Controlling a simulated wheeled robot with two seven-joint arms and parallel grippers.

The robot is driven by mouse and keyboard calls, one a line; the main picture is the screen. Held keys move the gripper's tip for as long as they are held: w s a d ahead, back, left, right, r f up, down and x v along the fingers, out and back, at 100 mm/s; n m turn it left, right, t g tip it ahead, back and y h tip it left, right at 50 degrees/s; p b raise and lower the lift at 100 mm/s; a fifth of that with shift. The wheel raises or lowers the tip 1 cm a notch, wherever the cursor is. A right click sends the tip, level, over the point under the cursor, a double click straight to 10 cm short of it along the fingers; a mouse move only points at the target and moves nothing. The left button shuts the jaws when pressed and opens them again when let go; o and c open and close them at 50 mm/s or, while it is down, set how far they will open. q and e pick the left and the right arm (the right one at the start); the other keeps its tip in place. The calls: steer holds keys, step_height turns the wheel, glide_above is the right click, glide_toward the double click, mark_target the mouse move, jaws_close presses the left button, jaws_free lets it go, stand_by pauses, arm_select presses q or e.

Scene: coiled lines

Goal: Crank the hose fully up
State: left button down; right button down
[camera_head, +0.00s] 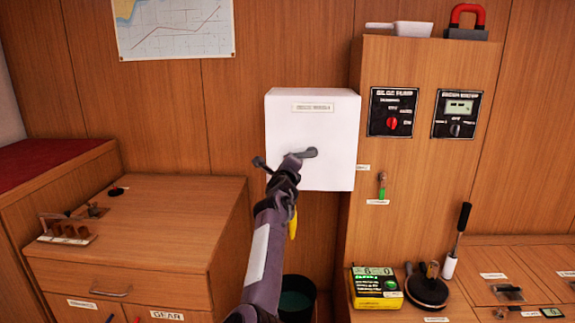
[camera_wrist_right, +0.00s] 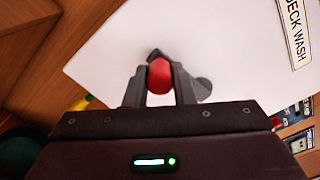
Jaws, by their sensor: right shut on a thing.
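A white box (camera_head: 335,120) is mounted on the wooden wall. Its label reads "DECK WASH" in the right wrist view (camera_wrist_right: 297,30). A dark crank (camera_head: 311,153) sits on its front, and the crank's red grip (camera_wrist_right: 159,76) shows in the right wrist view. My right gripper (camera_wrist_right: 159,85) is shut on this grip, one finger on each side. A short yellow piece (camera_head: 292,225), perhaps the hose end, hangs below the box. My left gripper is not in view.
A dark bucket (camera_head: 296,292) stands on the floor below the box. A wooden cabinet (camera_head: 150,215) is at the left. A panel with switches (camera_head: 391,111) and a counter with a green and yellow box (camera_head: 376,287) are at the right.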

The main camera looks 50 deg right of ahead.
steer(key=c, duration=1.6)
jaws_free()
steer(key=shift+r, duration=0.3)
steer(key=o, duration=0.4)
steer(key=shift+w+d+f, duration=0.1)
steer(key=shift+f, duration=0.2)
steer(key=v, duration=0.8)
